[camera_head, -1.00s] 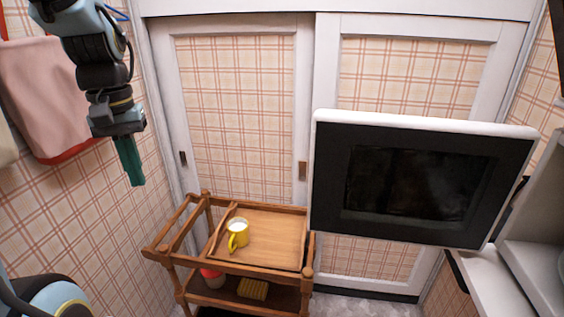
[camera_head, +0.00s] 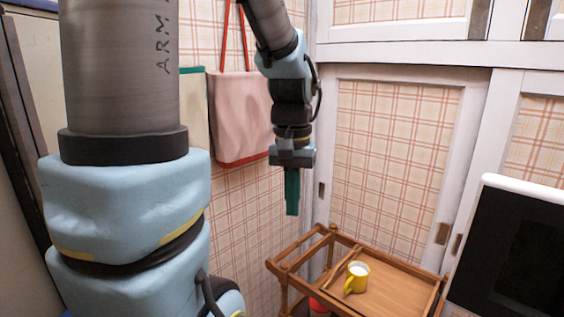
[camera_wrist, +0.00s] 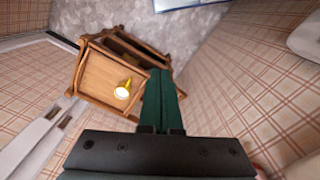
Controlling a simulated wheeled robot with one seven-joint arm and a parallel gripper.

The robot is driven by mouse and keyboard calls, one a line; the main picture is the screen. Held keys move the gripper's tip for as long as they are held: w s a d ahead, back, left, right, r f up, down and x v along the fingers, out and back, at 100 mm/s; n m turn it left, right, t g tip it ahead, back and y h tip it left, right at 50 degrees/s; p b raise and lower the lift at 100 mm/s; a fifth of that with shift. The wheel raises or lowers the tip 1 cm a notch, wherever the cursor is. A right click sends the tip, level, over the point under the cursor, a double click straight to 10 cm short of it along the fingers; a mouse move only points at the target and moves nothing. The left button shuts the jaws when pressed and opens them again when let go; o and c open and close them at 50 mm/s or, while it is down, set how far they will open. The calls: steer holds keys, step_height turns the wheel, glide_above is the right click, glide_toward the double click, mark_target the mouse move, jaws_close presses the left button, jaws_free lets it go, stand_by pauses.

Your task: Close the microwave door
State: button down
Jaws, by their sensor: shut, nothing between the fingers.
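The microwave door (camera_head: 517,250) is a dark panel with a white top edge at the right edge of the head view. It stands open, and only its left part shows; the microwave's body is out of view there. My gripper (camera_head: 292,212) hangs pointing down in the middle of the head view, well left of the door and apart from it. Its green fingers are together and empty. In the wrist view the fingers (camera_wrist: 160,75) point towards the floor and the cart.
A wooden cart (camera_head: 300,243) with a yellow mug (camera_head: 357,277) on its top stands below and right of my gripper. Bags, one of them pink (camera_head: 240,115), hang on the plaid wall behind my arm. White panelled doors (camera_head: 395,160) stand behind the cart.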

steer(key=s+a+f+n+t, duration=0.2)
steer(key=a+f, duration=0.5)
steer(key=a, duration=0.2)
steer(key=s+d+f+g+h+b, duration=0.2)
steer(key=s+d+f+g+b, duration=0.1)
steer(key=s+d+f+b, duration=0.15)
steer(key=s+d+r+m+g+h+b, duration=0.1)
steer(key=d+r+g+h, duration=0.1)
steer(key=d, duration=0.8)
steer(key=s+d+r+m+g+h+b, duration=0.1)
steer(key=s+d+r+g+h+b, duration=0.1)
steer(key=d+r+h, duration=0.2)
steer(key=s+d+r+m+g+h+b, duration=0.2)
steer(key=d+h, duration=0.6)
steer(key=d, duration=0.8)
steer(key=shift+r, duration=0.8)
